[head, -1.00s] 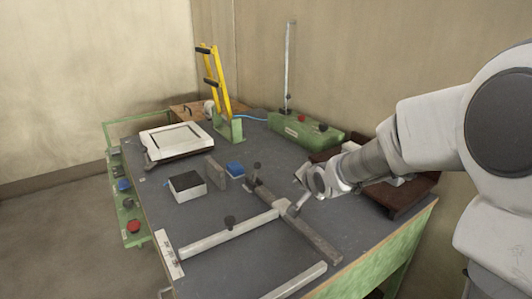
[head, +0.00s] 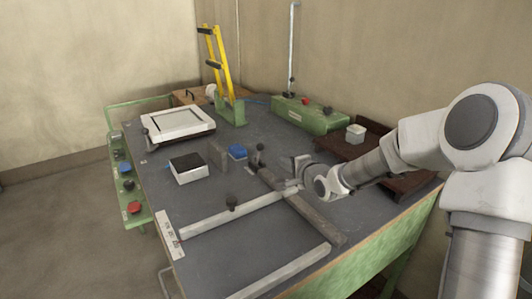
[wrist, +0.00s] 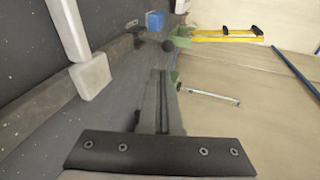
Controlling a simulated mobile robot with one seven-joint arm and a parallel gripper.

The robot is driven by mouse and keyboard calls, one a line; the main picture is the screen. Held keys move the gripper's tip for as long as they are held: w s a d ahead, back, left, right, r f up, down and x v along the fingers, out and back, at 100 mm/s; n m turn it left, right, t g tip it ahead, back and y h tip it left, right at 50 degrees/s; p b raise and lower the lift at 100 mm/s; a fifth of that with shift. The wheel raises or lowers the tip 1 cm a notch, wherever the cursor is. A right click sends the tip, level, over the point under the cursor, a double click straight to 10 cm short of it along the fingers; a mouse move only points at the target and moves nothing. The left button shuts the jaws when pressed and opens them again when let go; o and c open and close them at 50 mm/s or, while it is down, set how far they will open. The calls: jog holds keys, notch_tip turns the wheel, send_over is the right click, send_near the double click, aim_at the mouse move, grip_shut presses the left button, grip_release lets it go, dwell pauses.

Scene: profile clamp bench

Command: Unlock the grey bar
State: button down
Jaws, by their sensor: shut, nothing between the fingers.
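The grey bar (head: 318,220) lies slantwise across the bench. A dark knob on a short post (head: 260,149) stands at its far end. In the wrist view the grey bar (wrist: 45,100) runs along the left, with the dark knob (wrist: 168,46) beyond the fingertips. A pale bar (head: 215,219) meets the grey bar from the left and carries a dark knob (head: 231,201); its end block (wrist: 90,76) shows in the wrist view. My gripper (head: 299,161) is shut and empty, beside the grey bar on its right. Its fingers (wrist: 160,75) touch nothing that I can see.
A second pale bar (head: 285,273) lies in front.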

jog(key=b, duration=0.2)
send_near(262, 149)
jog(key=x, duration=0.5)
jog(key=shift+f, duration=0.4)
jog(key=shift+w+a, duration=0.3)
jog(key=shift+w, duration=0.35)
jog(key=shift+r+p, duration=0.15)
jog(key=shift+p, duration=0.4)
jog(key=shift+w+r+p, duration=0.1)
jog(key=shift+r+p, duration=0.05)
jog(key=shift+p, duration=0.15)
jog(key=shift+a, duration=0.1)
